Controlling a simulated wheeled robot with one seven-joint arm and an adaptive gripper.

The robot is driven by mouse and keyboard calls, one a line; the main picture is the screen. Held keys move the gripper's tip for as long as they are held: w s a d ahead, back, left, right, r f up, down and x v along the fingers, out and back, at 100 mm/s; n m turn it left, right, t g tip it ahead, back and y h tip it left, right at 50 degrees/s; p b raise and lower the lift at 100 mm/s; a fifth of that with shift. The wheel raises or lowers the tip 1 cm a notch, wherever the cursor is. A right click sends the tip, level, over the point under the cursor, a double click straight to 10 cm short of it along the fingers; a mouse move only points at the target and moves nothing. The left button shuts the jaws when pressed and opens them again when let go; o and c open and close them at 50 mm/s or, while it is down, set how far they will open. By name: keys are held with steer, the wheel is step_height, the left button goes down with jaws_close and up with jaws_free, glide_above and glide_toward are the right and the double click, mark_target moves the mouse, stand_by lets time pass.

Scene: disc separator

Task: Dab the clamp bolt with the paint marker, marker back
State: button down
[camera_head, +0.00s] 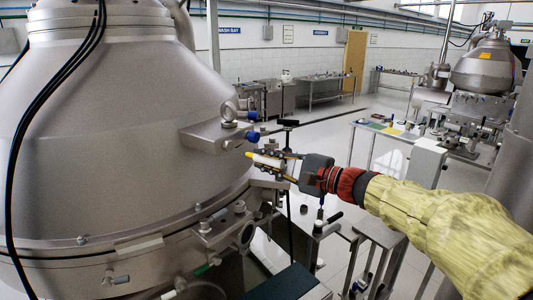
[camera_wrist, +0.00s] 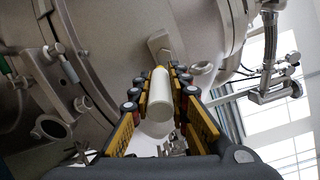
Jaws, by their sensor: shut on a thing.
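My gripper (camera_head: 262,162) is shut on the paint marker (camera_head: 267,160), a white cylinder with a yellow end that points left toward the big steel separator (camera_head: 110,130). In the wrist view the white marker (camera_wrist: 161,100) lies between the yellow-and-black fingers, pointing away from me. A steel lug with an eye bolt (camera_head: 229,112) and blue-ended parts stands out from the separator just above and left of the marker. A clamp block with an upright bolt (camera_head: 239,207) sits on the lower rim, below the marker. I cannot tell which bolt is the clamp bolt. The marker seems apart from both.
Steel frames and pipe fittings (camera_head: 245,235) crowd the space below my gripper. A bench with coloured items (camera_head: 390,128) stands to the right, with a second separator (camera_head: 485,70) behind it. Open floor lies between the benches. Black cables (camera_head: 45,100) hang over the separator at left.

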steer(key=shift+r, duration=0.45)
steer(key=shift+d+f+b, duration=0.1)
steer(key=shift+f+b, duration=0.1)
steer(key=shift+b, duration=0.55)
steer(key=shift+b+x, duration=0.55)
steer(key=shift+x, duration=1.7)
steer(key=shift+r, duration=0.15)
steer(key=shift+w, duration=0.1)
steer(key=shift+w+a+b, duration=0.2)
steer(key=shift+a+b, duration=0.15)
steer(key=shift+a, duration=0.1)
steer(key=shift+w+a+b, duration=0.15)
steer(key=shift+b, duration=0.5)
